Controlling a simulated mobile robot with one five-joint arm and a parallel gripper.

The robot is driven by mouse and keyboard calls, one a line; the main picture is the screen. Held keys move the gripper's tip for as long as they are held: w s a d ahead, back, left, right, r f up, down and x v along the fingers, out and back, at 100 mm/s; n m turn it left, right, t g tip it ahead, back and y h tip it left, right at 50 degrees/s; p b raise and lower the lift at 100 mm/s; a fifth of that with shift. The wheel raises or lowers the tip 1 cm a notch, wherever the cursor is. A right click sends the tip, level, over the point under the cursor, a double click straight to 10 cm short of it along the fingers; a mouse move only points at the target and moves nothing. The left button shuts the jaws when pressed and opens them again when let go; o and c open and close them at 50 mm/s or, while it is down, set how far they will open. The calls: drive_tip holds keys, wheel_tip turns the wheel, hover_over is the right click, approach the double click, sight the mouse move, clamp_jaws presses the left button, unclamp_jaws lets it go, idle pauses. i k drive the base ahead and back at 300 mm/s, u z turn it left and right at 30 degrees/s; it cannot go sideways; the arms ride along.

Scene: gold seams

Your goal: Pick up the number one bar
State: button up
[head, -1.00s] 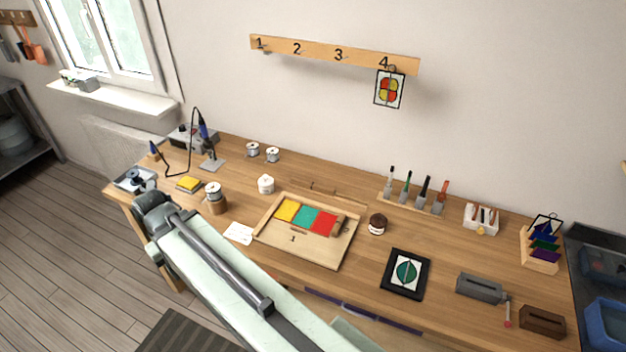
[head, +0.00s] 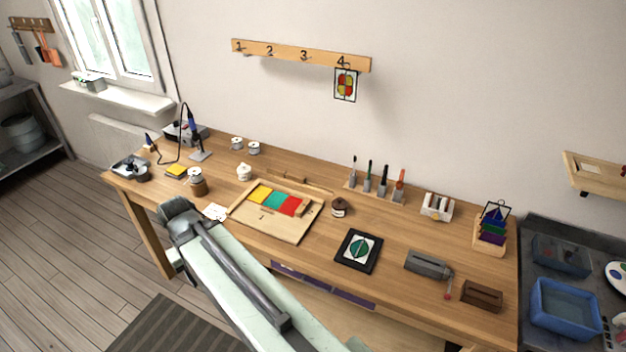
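A pale wooden board (head: 288,231) marked with a 1 lies on the workbench (head: 410,225). Yellow (head: 259,193), teal (head: 273,199) and red (head: 290,206) pieces lie on it, with wooden strips along its edges. A small bar-like strip shows below the coloured pieces, too small to make out; I cannot tell whether it is the number one bar. My arm reaches up from the bottom, and its grey joint stands in front of the bench's front left edge, left of the board. My gripper's fingers do not show.
A numbered hook rail (head: 300,54) hangs on the wall. A blue basin (head: 566,309) is at the right.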

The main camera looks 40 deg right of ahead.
sight(276, 171)
drive_tip(key=u, duration=0.2)
drive_tip(key=i, duration=0.75)
drive_tip(key=z, duration=0.3)
drive_tip(key=k, duration=0.65)
drive_tip(key=u, duration=0.2)
drive_tip(key=i, duration=1.15)
drive_tip(key=z, duration=0.05)
